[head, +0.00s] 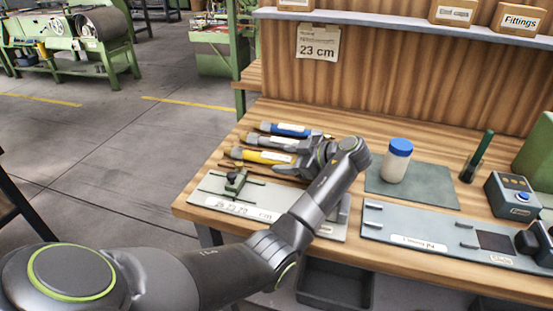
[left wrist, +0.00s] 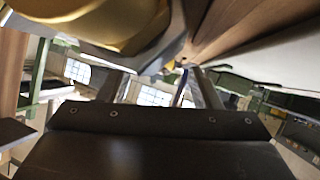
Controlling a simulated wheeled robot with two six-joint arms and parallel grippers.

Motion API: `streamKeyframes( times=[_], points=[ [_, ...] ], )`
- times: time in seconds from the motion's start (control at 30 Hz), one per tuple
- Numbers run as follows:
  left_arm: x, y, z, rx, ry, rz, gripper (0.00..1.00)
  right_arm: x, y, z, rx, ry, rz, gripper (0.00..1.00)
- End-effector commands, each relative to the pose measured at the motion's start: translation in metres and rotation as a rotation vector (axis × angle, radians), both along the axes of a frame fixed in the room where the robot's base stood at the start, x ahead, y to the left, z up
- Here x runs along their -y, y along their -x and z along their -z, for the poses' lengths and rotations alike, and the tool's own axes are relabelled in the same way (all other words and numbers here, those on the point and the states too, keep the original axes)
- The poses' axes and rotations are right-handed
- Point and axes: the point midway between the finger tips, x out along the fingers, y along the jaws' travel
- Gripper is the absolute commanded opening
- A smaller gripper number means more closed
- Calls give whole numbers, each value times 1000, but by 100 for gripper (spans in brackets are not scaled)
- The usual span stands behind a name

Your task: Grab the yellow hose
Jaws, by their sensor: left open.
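The yellow hose (head: 262,156) lies on the wooden workbench in the head view, in front of a white hose (head: 270,141) and a blue hose (head: 285,129). My left gripper (head: 284,158) is open at the right end of these hoses, and it hides part of them. In the left wrist view, its two fingers (left wrist: 163,88) stand apart with no object visible between them. A large blurred yellow shape (left wrist: 95,28) fills the upper left of that view. I cannot tell whether the fingers touch the yellow hose. My right gripper is not clearly visible.
A pale board (head: 215,203) with a small green fixture (head: 236,181) lies in front of the hoses. A blue-capped jar (head: 396,160) stands on a grey-green mat (head: 440,188). A measuring board (head: 385,236) and a blue-grey device (head: 512,196) are at right.

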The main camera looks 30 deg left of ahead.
Motion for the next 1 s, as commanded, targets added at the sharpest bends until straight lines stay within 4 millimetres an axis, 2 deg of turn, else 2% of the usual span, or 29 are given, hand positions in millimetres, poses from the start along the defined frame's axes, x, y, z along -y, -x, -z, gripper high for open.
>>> streamKeyframes(
  times=[0.13,0.37,0.8,1.0],
  points=[
    [-19,0,8,-2,0,-2,58,-1,6,-4,-9,-1,1,36],
    [-22,-1,11,0,1,0,58,-2,5,-4,-6,-2,1,36],
    [-21,-1,11,-1,1,1,4,-2,3,-4,-3,-2,1,36],
    [-21,-1,11,0,1,2,4,-2,3,-4,-4,-2,1,36]
  ],
)
